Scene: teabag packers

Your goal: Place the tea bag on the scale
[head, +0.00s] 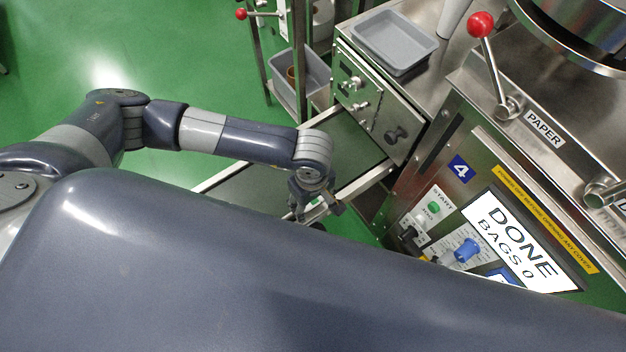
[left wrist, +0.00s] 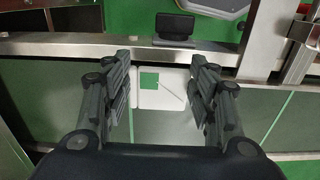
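My left gripper (left wrist: 165,105) is open, with one finger on each side of the tea bag in that view; I see no contact. In the head view the left gripper (head: 316,208) hangs over the open drawer's edge, and the tea bag is hidden there. I cannot identify a scale in either view. My right gripper is not in view.
A packing machine with a lit "DONE BAGS 0" screen (head: 520,245) stands at the right. A grey tray (head: 395,42) sits on a metal cabinet. A black handle-like part (left wrist: 175,28) is beyond the drawer's rail. Green floor is free at the upper left.

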